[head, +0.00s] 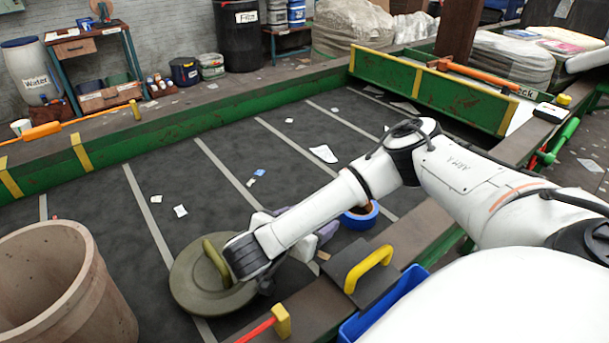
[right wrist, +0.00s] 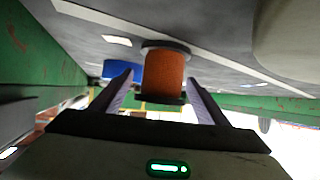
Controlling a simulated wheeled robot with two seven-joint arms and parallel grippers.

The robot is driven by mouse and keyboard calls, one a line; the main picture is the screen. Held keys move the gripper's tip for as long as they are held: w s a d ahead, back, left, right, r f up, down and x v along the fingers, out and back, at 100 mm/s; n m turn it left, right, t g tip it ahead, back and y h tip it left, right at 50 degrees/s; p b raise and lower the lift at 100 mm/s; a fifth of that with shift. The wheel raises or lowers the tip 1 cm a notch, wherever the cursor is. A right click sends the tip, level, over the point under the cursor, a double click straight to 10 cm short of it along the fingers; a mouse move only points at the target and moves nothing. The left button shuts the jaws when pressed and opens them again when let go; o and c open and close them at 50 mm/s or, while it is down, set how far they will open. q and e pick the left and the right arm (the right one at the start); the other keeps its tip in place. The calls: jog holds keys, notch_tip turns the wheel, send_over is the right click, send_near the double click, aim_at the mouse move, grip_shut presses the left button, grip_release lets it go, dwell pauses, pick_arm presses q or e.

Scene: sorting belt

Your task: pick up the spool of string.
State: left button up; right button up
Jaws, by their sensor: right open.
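The spool of string (right wrist: 163,76), wound in orange-brown with dark end flanges, shows in the right wrist view. It stands on the grey belt, between or just beyond the tips of my right gripper (right wrist: 159,80). The two fingers are spread, one on each side of the spool, and I cannot tell whether either touches it. In the head view my right arm reaches in from the right, low over the belt. My left gripper is in neither view.
A blue tape roll (head: 360,216) lies close by and also shows behind the spool (right wrist: 122,69). An olive round lid with a handle (head: 200,285) lies by my wrist. A brown bin (head: 62,285) is at left. Green walls edge the belt; its far part holds only scraps.

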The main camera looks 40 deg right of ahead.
jog(key=shift+d, duration=0.25)
jog(key=c, duration=1.1)
jog(key=shift+w, duration=0.1)
